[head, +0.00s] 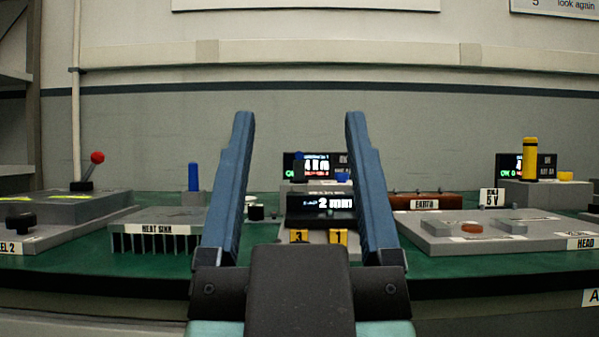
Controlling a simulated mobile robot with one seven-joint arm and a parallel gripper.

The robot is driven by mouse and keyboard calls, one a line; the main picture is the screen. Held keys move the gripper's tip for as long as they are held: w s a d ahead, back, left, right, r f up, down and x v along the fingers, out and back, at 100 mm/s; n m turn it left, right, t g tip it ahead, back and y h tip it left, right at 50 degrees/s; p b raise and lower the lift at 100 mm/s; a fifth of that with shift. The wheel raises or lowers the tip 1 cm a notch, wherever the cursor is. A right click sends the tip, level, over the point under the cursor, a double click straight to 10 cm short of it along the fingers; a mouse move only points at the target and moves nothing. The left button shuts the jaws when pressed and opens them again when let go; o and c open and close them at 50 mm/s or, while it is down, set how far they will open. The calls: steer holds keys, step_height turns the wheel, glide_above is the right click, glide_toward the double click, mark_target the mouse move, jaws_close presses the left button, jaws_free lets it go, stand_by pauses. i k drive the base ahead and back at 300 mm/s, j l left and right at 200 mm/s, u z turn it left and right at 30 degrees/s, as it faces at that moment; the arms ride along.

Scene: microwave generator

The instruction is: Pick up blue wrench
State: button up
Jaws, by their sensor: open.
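My gripper (299,116) is in the middle of the head view, its two long blue fingers wide apart and pointing toward the bench. Nothing is held between the fingers. I cannot make out a blue wrench in this view. A blue upright cylinder (193,177) stands on a grey block left of my gripper. A small blue knob (343,177) shows between the fingers, near the displays. My gripper hides parts of the bench behind it.
The green bench top (150,262) is crowded. A heat sink (155,240) and a red-knobbed lever (96,158) are at left. Displays (322,203) stand in the middle. A brown bar (425,201), a grey panel (490,233) and a yellow cylinder (530,158) are at right.

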mark_target(298, 163)
steer(key=i+l+z, duration=0.15)
steer(key=l+z, duration=0.35)
steer(key=i+l+z, duration=0.2)
steer(key=l+z, duration=0.15)
steer(key=z, duration=0.15)
steer(key=i+l+z, duration=0.3)
steer(key=z, duration=0.2)
